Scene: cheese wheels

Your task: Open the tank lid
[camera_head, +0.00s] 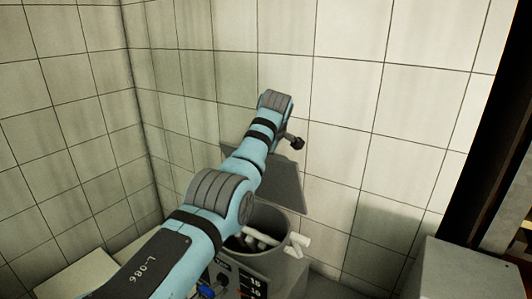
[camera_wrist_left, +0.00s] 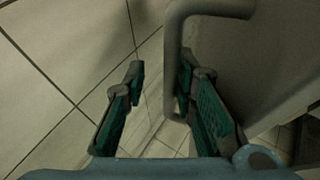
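The tank (camera_head: 284,222) stands by the tiled wall in the head view, with its round mouth uncovered. Its grey lid (camera_head: 285,185) is tilted up behind the mouth, partly hidden by my left arm. My left gripper (camera_wrist_left: 160,78) is open in the wrist view, its two green-padded fingers well apart. The lid's grey loop handle (camera_wrist_left: 173,62) passes between the fingers, close to the right one; I cannot tell whether they touch. The lid face (camera_wrist_left: 235,60) fills the right of that view. In the head view my arm hides the fingers. My right gripper is not in view.
White pieces (camera_head: 258,237) show inside the tank mouth, and a pale pipe fitting (camera_head: 298,244) is at its right. A panel with number labels (camera_head: 256,287) is on the front. A grey box (camera_head: 465,270) stands at the lower right. The tiled wall (camera_head: 350,110) is close behind.

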